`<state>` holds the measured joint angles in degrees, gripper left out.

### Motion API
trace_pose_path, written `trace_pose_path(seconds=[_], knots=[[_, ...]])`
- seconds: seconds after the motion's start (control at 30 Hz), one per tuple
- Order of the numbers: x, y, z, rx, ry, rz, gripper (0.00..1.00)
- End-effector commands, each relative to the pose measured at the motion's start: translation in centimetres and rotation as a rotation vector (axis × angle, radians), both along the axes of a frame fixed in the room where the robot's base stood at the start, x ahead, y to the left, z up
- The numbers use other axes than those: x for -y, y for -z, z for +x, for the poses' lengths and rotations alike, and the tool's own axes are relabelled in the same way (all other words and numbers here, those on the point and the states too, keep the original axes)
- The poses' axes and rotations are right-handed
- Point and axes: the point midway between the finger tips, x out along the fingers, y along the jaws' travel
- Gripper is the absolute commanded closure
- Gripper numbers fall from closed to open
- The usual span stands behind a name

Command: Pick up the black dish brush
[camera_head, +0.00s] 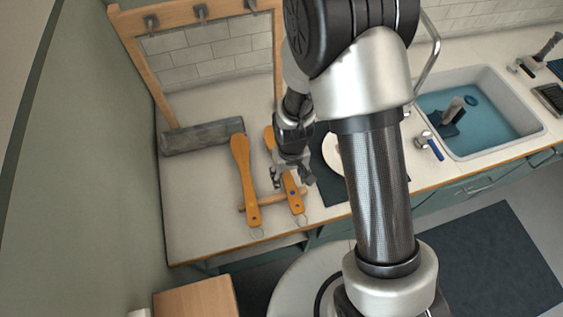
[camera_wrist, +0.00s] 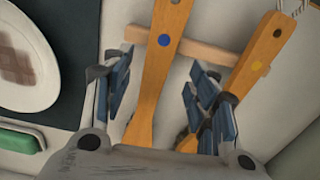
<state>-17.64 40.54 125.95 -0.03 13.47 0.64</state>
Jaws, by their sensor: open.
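Two orange wooden-handled tools lie side by side on the counter, propped on a wooden bar (camera_head: 241,207). One has a blue dot (camera_wrist: 155,72) and the other a yellow dot (camera_wrist: 250,75). No bristles show clearly, so I cannot tell which one is the black dish brush. My gripper (camera_head: 291,180) is over the blue-dot handle. In the wrist view, my gripper (camera_wrist: 160,82) is open, with the blue-dot handle between its fingers, nearer the left one. I cannot tell whether they touch. My arm hides part of this tool in the head view.
A sink (camera_head: 532,118) with blue water and a blue-handled brush (camera_head: 433,148) are on the right.

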Motion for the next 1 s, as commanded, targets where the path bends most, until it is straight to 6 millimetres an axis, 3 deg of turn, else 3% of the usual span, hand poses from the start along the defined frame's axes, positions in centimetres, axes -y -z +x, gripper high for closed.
trace_pose_path(seconds=[0.2,0.47,1.0], knots=[[0.1,3.6,0.2,-0.003,0.0,-0.001,0.47],[0.1,3.7,0.3,0.0,0.0,0.0,0.47],[0.1,3.7,0.3,-0.001,0.0,0.0,0.83]])
